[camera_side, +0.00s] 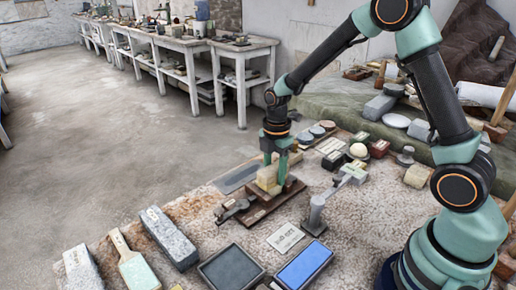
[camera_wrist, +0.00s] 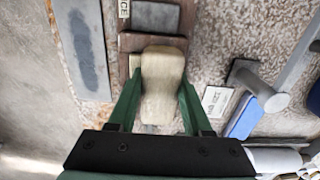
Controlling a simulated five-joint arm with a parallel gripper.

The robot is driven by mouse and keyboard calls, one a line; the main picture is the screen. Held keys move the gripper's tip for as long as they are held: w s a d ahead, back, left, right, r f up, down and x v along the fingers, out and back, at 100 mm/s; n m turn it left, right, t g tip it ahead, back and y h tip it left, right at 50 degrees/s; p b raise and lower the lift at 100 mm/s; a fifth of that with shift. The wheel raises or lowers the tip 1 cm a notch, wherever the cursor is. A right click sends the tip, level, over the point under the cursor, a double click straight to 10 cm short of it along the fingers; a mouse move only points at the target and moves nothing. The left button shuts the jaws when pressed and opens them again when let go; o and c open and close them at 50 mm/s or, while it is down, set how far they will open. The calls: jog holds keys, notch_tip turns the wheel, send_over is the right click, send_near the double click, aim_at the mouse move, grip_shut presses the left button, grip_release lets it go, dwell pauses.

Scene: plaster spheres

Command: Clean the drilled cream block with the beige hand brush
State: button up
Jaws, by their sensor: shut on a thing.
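The beige hand brush (camera_wrist: 161,82) is between the two green fingers of my gripper (camera_wrist: 160,92) in the wrist view, its rounded beige body gripped from both sides. In the side view my gripper (camera_side: 276,166) points down and is shut on this pale piece (camera_side: 266,178), low over a dark brown board (camera_side: 273,205). The drilled cream block does not show apart from the brush; I cannot tell the two pale shapes there from one another, nor whether they touch. No drilled holes can be made out.
A metal clamp-like tool (camera_side: 235,207) lies left of the board, and a grey post on a base (camera_side: 315,215) stands to its right. Blue (camera_side: 304,265) and dark (camera_side: 231,268) trays lie in front. Several small blocks and discs stand behind.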

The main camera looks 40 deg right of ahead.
jog(key=shift+d, duration=1.55)
jog(key=shift+a+r, duration=0.4)
jog(key=shift+a, duration=0.2)
jog(key=shift+a+r, duration=0.35)
jog(key=shift+a, duration=0.2)
jog(key=shift+f, duration=0.75)
jog(key=shift+a, duration=1.1)
